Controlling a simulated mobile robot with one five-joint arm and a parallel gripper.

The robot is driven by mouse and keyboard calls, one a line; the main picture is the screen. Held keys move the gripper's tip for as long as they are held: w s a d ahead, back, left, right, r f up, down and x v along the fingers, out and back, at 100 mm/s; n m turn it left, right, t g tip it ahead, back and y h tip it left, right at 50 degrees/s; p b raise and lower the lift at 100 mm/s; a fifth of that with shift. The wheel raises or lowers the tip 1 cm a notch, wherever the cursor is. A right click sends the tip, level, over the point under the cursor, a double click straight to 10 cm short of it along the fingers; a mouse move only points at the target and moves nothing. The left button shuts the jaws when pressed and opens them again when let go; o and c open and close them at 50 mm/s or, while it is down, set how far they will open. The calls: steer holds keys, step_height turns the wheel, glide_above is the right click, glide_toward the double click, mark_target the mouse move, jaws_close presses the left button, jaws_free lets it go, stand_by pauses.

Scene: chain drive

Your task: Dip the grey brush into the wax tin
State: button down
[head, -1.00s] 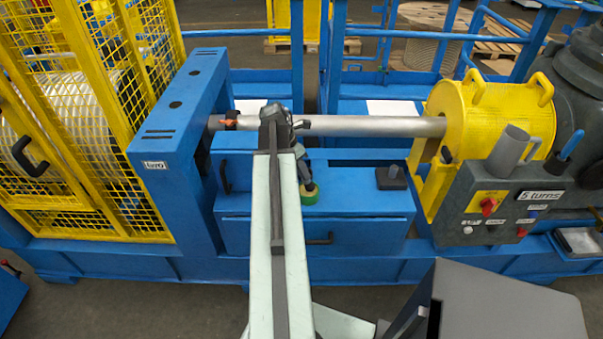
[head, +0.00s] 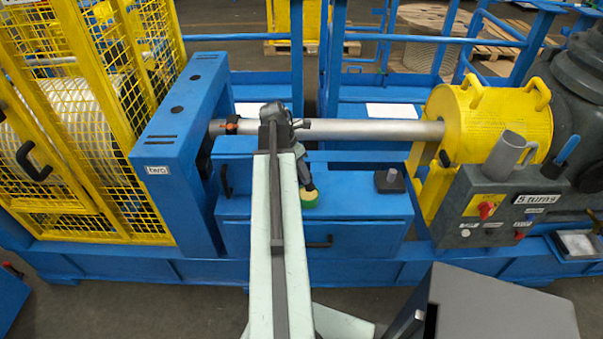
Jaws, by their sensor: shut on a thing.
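A small round green tin with a yellow top, which looks like the wax tin (head: 310,200), stands on the blue box below the shaft. My gripper (head: 306,183) hangs down from the end of my arm, right above the tin. It is shut on a slim grey thing that I take for the grey brush. Most of this thing is hidden by the wrist and jaws, and its lower end overlaps the tin's top. I cannot tell whether it touches the wax.
A silver shaft (head: 375,130) crosses behind my wrist, from the blue frame (head: 180,115) to the yellow drum (head: 490,120). A black block with a grey knob (head: 390,181) sits right of the tin. A grey cup (head: 508,152) and a blue handle (head: 567,150) are at the control panel.

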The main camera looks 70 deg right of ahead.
step_height(320, 180, up, 5)
steer(key=p, duration=0.4)
steer(key=shift+f, duration=0.1)
